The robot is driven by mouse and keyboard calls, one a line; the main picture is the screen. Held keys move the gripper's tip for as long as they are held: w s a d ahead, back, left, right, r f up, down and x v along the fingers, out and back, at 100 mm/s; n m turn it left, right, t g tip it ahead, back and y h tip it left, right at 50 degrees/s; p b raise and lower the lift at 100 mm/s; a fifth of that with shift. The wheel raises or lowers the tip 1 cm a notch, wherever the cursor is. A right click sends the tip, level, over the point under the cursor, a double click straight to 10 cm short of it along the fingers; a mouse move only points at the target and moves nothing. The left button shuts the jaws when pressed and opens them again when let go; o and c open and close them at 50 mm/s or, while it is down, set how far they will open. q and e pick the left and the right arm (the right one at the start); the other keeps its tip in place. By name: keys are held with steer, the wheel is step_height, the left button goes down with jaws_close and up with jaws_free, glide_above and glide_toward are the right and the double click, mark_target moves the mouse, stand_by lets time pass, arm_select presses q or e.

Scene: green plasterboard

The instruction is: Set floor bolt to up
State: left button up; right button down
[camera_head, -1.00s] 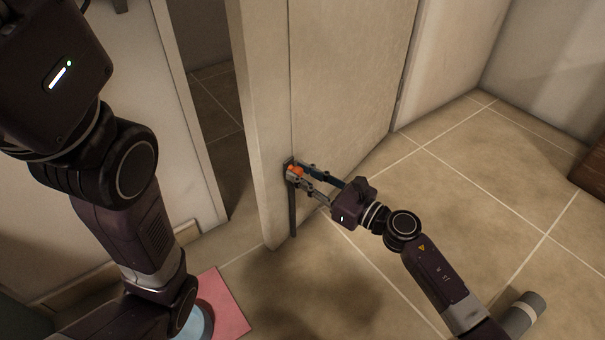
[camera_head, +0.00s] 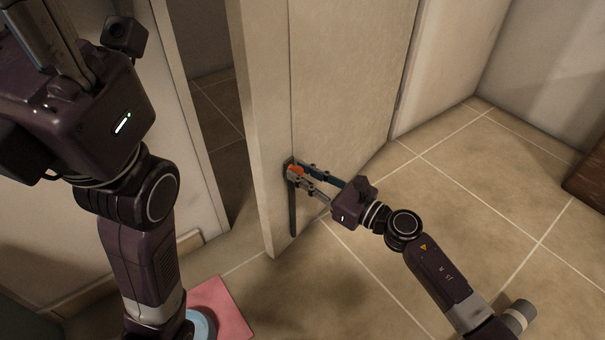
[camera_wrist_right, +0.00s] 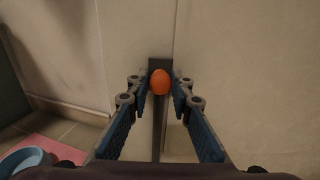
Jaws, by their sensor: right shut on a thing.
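The floor bolt is a dark vertical bar (camera_head: 292,212) on the lower part of the door face (camera_head: 340,85), near its free edge. It has an orange knob (camera_head: 296,171) at its top. My right gripper (camera_head: 299,172) is shut on the orange knob. In the right wrist view the knob (camera_wrist_right: 160,82) sits between the two fingertips, with the dark bar running down below it. My left gripper is only partly in view at the upper left, and its fingertips do not show clearly.
The door stands ajar, with a dark gap to its left. A pink mat (camera_head: 224,309) and a light blue bowl-like item (camera_head: 203,323) are on the floor at the lower left. A brown wooden object (camera_head: 588,180) is at the far right. Tiled floor between is clear.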

steer(key=shift+r, duration=0.3)
steer(key=c, duration=1.7)
jaws_free()
steer(key=shift+f, duration=0.1)
steer(key=shift+s+d, duration=0.15)
steer(key=shift+d, duration=0.1)
steer(key=v, duration=1.1)
steer(key=shift+s+d, duration=0.15)
steer(key=shift+s, duration=0.1)
